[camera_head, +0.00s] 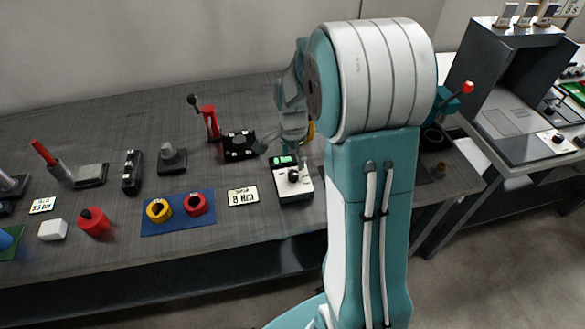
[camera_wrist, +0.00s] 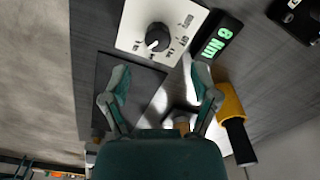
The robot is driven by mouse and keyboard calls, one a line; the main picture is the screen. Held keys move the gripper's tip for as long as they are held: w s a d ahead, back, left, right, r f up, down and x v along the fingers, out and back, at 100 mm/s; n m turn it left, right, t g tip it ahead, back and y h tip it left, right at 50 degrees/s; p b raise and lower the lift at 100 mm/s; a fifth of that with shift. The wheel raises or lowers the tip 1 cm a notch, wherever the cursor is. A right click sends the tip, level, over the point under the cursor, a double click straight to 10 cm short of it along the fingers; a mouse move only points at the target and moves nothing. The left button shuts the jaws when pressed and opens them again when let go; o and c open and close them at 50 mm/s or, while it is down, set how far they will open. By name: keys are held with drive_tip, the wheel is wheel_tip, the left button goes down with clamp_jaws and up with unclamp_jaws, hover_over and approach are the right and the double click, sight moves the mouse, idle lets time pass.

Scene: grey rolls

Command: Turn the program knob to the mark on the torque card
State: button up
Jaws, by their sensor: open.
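The program knob (camera_wrist: 157,38) is a dark round knob on a white panel with printed marks around it. It also shows in the head view (camera_head: 293,176), on a small white box with a lit green display (camera_head: 284,161). In the wrist view the display (camera_wrist: 215,45) seems to read 8 Nm. The torque card (camera_head: 242,197) lies left of the box and seems to read 8 Nm. My gripper (camera_wrist: 160,92) is open and empty, its two fingers apart, with the knob beyond the fingertips. In the head view my gripper is partly hidden by my arm.
A black fixture (camera_head: 239,146) and a red lever (camera_head: 210,122) stand behind. A yellow and black tool (camera_wrist: 233,120) is close to the right finger.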

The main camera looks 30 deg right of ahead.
sight(292, 173)
wheel_tip(292, 173, up, 5)
drive_tip(key=shift+r, duration=0.1)
idle(0.5)
drive_tip(key=s+a+r+n+t, duration=0.2)
drive_tip(key=s+a+r+n, duration=0.4)
drive_tip(key=s+n, duration=0.2)
drive_tip(key=s+a+r+n+t, duration=0.3)
drive_tip(key=s+a+r+n, duration=0.3)
drive_tip(key=s, duration=0.5)
drive_tip(key=shift+s+a+n+t, duration=0.15)
drive_tip(key=shift+a+n+t, duration=0.2)
drive_tip(key=shift+n, duration=0.65)
